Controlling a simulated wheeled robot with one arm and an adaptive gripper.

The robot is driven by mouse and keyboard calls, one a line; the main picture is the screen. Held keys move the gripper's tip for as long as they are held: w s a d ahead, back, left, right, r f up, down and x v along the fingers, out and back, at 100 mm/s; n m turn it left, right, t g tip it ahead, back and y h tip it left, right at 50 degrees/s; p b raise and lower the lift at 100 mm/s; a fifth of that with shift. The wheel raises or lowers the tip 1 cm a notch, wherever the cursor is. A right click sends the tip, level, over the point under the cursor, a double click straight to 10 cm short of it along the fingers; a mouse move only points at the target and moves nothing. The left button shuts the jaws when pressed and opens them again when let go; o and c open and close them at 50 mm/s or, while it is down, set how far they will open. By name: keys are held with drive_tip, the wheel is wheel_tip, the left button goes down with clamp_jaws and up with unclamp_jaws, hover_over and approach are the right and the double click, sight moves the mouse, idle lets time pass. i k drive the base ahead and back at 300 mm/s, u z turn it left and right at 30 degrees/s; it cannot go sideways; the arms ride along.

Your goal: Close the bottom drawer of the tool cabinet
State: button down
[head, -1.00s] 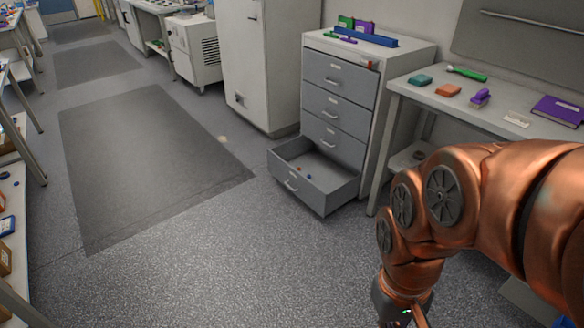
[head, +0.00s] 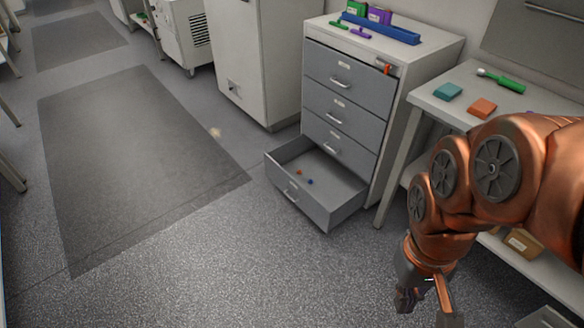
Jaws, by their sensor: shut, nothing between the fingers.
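The tool cabinet (head: 400,95) is light with grey drawer fronts and stands right of centre in the head view. Its bottom drawer (head: 305,193) is pulled well out toward the lower left, with a silver handle on its front. A few small red and blue items lie inside it. The drawers above it look closed. My gripper (head: 428,308) is at the lower edge of the view, to the right of and nearer than the open drawer. It is shut, empty and apart from the drawer.
A bench (head: 425,98) with a teal block, an orange block and a green-handled tool stands right of the cabinet. A tall white cabinet (head: 258,60) stands to its left. The speckled floor (head: 215,265) before the drawer is clear. A dark mat (head: 130,150) lies left.

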sight(337, 192)
drive_tip(key=u, duration=0.5)
drive_tip(key=i, duration=1.05)
drive_tip(key=u, duration=1.15)
drive_tip(key=i, duration=0.3)
drive_tip(key=u, duration=0.15)
